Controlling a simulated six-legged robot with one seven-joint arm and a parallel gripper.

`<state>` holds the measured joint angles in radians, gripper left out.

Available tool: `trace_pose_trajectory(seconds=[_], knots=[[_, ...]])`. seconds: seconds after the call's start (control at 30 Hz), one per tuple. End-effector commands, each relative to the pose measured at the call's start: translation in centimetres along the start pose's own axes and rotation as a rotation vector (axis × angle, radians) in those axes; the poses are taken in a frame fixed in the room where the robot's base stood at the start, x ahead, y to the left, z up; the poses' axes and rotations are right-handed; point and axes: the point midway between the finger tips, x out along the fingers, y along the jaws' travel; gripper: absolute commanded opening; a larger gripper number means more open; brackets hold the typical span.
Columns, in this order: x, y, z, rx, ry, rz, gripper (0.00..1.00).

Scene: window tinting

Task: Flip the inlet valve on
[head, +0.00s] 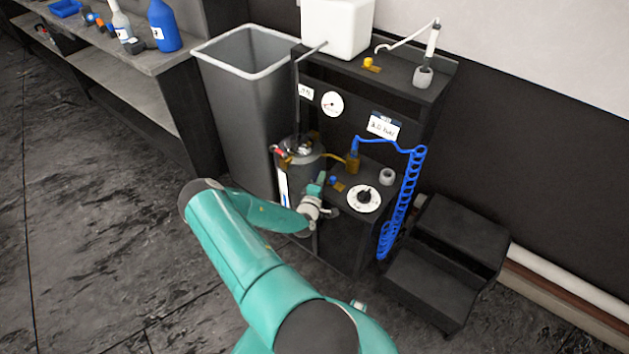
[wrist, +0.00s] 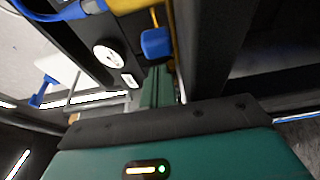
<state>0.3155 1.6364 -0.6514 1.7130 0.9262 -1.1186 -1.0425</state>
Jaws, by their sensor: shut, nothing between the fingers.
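In the wrist view the blue handle (wrist: 156,42) is just beyond my fingertips. My gripper (head: 317,188) is left of the handle in the head view and close to it. In the wrist view my gripper (wrist: 158,72) has its green fingers shut together with nothing between them. Whether they touch the handle I cannot tell.
A dark tank (head: 300,170) stands left of the valve. A coiled blue hose (head: 408,190) hangs at the stand's right side. A grey bin (head: 240,100) and black steps (head: 440,265) flank the stand.

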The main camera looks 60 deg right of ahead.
Motion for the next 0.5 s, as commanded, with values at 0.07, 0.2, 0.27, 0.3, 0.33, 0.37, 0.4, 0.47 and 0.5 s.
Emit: trace_pose_trajectory(seconds=[0.07,0.2,0.27,0.3,0.33,0.37,0.4,0.47,0.5], knots=[[-0.26,-0.01,0.81,0.0,-0.001,0.0,0.0],[-0.5,0.0,1.36,0.0,0.001,0.0,0.0],[-0.53,0.0,1.41,0.001,0.001,0.0,0.0],[-0.53,0.0,1.41,0.001,0.001,0.0,0.0],[-0.54,0.0,1.4,0.001,0.001,0.0,0.0],[-0.53,0.0,1.4,0.001,0.001,0.0,0.0],[-0.53,0.0,1.4,0.001,0.001,0.0,0.0],[-0.54,0.0,1.39,0.001,0.001,0.0,0.0],[-0.55,0.0,1.43,0.001,0.001,0.0,0.0]])
